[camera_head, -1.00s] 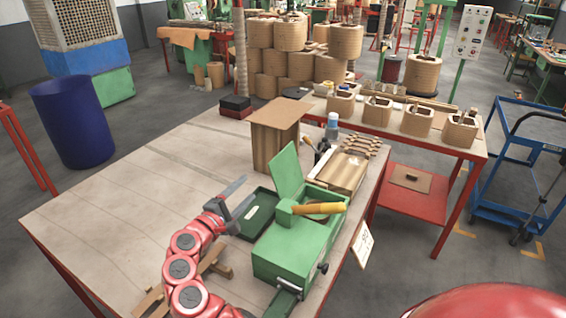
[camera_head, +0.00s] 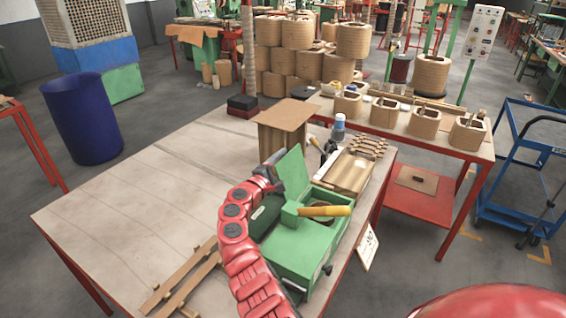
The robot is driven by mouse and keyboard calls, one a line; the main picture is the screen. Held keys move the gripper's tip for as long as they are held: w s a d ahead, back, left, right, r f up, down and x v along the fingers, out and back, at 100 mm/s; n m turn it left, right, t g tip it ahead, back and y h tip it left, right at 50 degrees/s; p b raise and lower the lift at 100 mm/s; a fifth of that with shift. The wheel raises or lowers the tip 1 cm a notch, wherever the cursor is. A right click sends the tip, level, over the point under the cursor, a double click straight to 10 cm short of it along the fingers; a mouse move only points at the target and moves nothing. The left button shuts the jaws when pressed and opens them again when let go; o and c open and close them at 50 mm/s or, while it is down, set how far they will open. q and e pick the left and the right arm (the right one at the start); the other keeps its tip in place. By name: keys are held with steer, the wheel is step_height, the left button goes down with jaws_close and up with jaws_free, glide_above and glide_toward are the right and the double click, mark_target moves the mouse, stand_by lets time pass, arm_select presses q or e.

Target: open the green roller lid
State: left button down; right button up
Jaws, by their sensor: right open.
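The green roller box (camera_head: 297,250) sits on the wooden table. Its green lid (camera_head: 294,174) stands raised, tilted up at the back of the box. A yellow-handled roller (camera_head: 325,211) lies across the box top in front of the lid. My right gripper (camera_head: 274,172) is at the left edge of the lid, close to it; I cannot tell whether it touches. Its jaws are open and small in view. My red right arm hides the left side of the box and most of the green tray (camera_head: 258,212) beside it. My left gripper is not in view.
A cardboard box (camera_head: 283,124) stands behind the lid, with a bottle (camera_head: 339,127) and wooden parts (camera_head: 349,172) to its right. Wooden strips (camera_head: 180,281) lie at the table's front. The table's left half (camera_head: 130,205) is clear.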

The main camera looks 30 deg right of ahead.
steer(key=shift+w+d, duration=0.1)
steer(key=shift+d, duration=0.05)
jaws_close()
stand_by(0.4)
stand_by(1.0)
